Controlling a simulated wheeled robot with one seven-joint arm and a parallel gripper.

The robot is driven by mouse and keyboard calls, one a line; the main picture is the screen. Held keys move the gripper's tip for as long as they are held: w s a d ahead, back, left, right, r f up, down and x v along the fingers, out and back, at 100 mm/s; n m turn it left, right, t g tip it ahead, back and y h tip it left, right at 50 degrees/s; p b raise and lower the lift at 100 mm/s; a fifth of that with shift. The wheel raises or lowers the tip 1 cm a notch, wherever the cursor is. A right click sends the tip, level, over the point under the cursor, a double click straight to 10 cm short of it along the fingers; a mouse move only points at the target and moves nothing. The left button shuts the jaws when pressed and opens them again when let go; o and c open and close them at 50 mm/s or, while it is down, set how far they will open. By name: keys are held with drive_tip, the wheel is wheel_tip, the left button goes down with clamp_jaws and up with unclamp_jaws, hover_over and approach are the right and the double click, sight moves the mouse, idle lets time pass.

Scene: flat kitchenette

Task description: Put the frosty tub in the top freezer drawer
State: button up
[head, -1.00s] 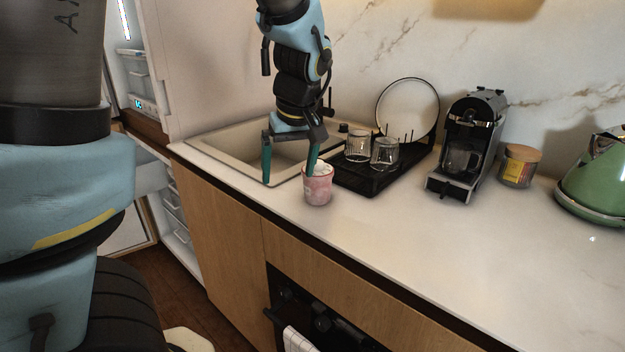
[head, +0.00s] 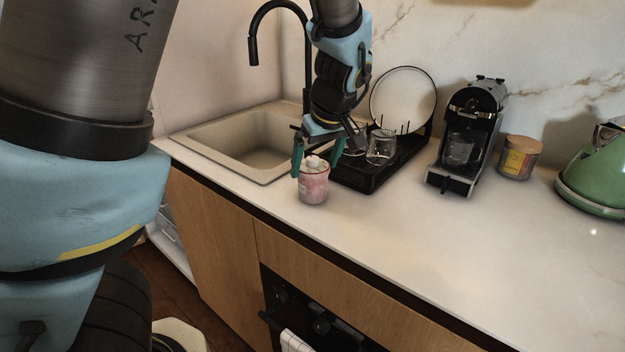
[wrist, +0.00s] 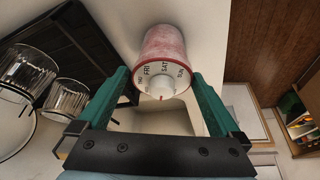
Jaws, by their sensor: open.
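The frosty tub (head: 313,186) is a small pink, frosted cup-shaped tub with a white knob on its lid. It stands upright on the counter near the front edge, by the sink corner. In the wrist view the tub (wrist: 164,50) shows lettering around the knob on top. My gripper (head: 316,172) is open just above and behind the tub. In the wrist view its two green fingers (wrist: 163,88) point toward the tub, one on each side of its lid. I cannot tell whether they touch it. The freezer drawers are mostly hidden behind my arm in the head view.
A black drying rack (head: 372,178) with glasses (head: 381,147) and a plate (head: 402,100) stands close behind the tub. The sink (head: 236,142) is to the left. A coffee machine (head: 467,135), a jar (head: 519,158) and a green kettle (head: 597,180) stand right. The front right counter is clear.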

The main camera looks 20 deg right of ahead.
drive_tip(key=p+x, duration=0.1)
drive_tip(key=x, duration=0.4)
drive_tip(key=shift+s+a, duration=0.1)
drive_tip(key=shift+a, duration=0.05)
drive_tip(key=shift+c, duration=0.2)
clamp_jaws()
idle(0.4)
